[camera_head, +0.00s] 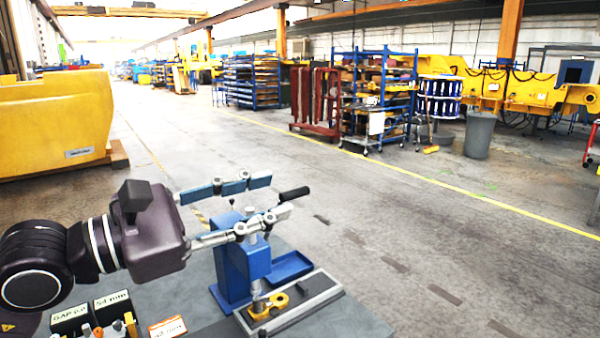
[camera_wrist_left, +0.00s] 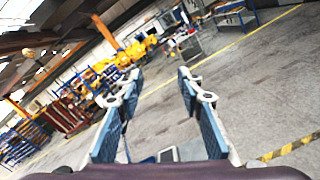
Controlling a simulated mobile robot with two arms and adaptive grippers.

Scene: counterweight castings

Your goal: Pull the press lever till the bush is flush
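The blue press (camera_head: 240,262) stands on the grey bench, its lever ending in a black handle (camera_head: 294,193) that points up to the right. A yellow part (camera_head: 279,301) sits on the press base under the metal ram (camera_head: 257,288). The bush is too small to tell apart there. My left gripper (camera_head: 282,195) is open, its fingers spread above the press with the black handle near their tips. I cannot tell whether a finger touches the lever. In the left wrist view, the left gripper (camera_wrist_left: 159,80) shows a clear gap between blue pads. My right gripper is not in view.
A blue tray (camera_head: 290,267) lies beside the press. Black labelled boxes (camera_head: 112,306), small tools and a white-and-orange card (camera_head: 167,327) are at the bench's front left. Open floor lies beyond, with racks and yellow machinery far back.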

